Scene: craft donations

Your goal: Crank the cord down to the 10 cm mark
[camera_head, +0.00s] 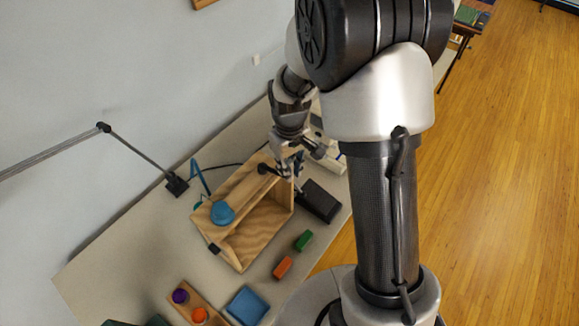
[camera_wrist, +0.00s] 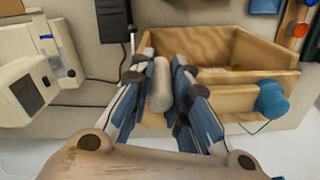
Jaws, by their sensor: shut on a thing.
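A wooden open box (camera_head: 241,252) stands on the table, and it also shows in the wrist view (camera_wrist: 245,85). A blue round piece (camera_head: 222,213) sits at its near left side; in the wrist view the blue piece (camera_wrist: 272,99) is at the right, with a thin green cord (camera_wrist: 262,127) hanging below it. My gripper (camera_head: 288,168) is at the box's far end. In the wrist view my gripper (camera_wrist: 160,90) is shut on a pale, rounded crank handle (camera_wrist: 160,82) between its fingers. I cannot make out a 10 cm mark or any scale.
A black box (camera_head: 319,201) lies right beside the wooden box. A white machine (camera_wrist: 35,65) stands close by. Green (camera_head: 303,240) and orange (camera_head: 282,267) blocks, a blue tray (camera_head: 248,306) and a wooden holder with coloured balls are nearer. A lamp arm (camera_head: 140,157) reaches in from the left.

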